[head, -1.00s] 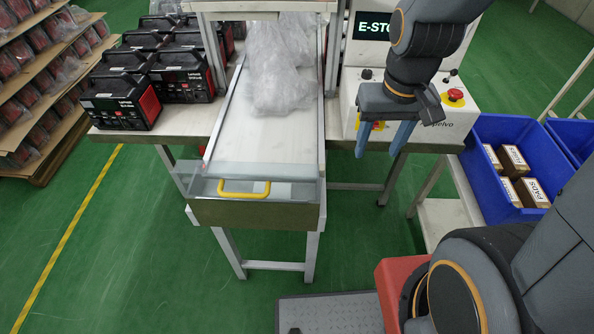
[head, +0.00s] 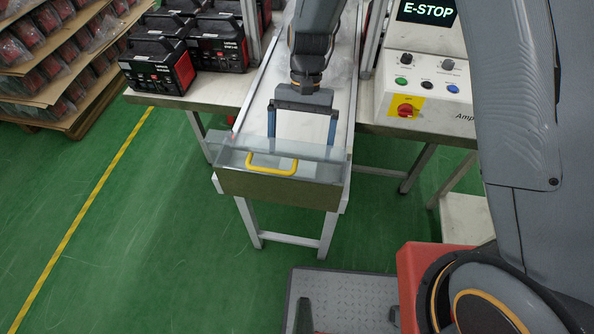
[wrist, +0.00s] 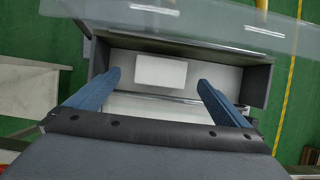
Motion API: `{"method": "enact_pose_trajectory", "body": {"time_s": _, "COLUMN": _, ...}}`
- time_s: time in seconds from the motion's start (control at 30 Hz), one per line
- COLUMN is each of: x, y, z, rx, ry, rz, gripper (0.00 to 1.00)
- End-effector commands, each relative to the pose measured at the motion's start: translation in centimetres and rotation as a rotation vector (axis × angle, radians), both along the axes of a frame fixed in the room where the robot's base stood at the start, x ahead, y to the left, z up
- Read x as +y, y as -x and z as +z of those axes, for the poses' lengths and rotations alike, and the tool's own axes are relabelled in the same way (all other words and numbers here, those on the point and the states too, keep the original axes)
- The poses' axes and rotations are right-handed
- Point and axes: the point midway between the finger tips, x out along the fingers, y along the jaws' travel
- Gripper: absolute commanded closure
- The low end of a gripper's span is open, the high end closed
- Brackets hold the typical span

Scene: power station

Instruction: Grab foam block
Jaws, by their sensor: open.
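In the wrist view a white foam block (wrist: 160,71) lies in a shallow drawer-like tray (wrist: 252,84) with dark side walls. It sits between the lines of my two blue fingers, with room on both sides and no visible contact. My gripper (wrist: 160,79) is open and empty. In the head view my gripper (head: 301,138) points down over the near end of the white conveyor, just behind the tray front (head: 275,188) with its yellow handle (head: 272,164). I cannot make out the block in the head view.
A clear panel (wrist: 215,25) spans the tray's far side in the wrist view. White rails flank the conveyor. Black power units (head: 160,65) stand on the left bench. An E-STOP control box (head: 425,85) stands to the right.

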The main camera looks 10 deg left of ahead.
Motion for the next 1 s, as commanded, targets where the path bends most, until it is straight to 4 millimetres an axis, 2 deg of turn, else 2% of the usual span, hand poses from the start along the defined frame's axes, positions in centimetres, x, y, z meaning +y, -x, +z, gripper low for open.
{"method": "enact_pose_trajectory", "body": {"time_s": 0.63, "x": 0.4, "y": 2.5, "z": -6.0, "rx": 0.001, "ry": 0.001, "rz": 0.0, "gripper": 0.0}}
{"method": "enact_pose_trajectory", "body": {"time_s": 0.93, "x": 0.4, "y": 2.5, "z": -6.5, "rx": -0.002, "ry": 0.0, "rz": 0.001, "gripper": 0.0}}
{"method": "enact_pose_trajectory", "body": {"time_s": 0.97, "x": 0.4, "y": 2.5, "z": -6.5, "rx": -0.002, "ry": 0.0, "rz": 0.001, "gripper": 0.02}}
{"method": "enact_pose_trajectory", "body": {"time_s": 1.0, "x": 0.4, "y": 2.5, "z": -6.5, "rx": -0.002, "ry": 0.0, "rz": 0.001, "gripper": 0.08}}
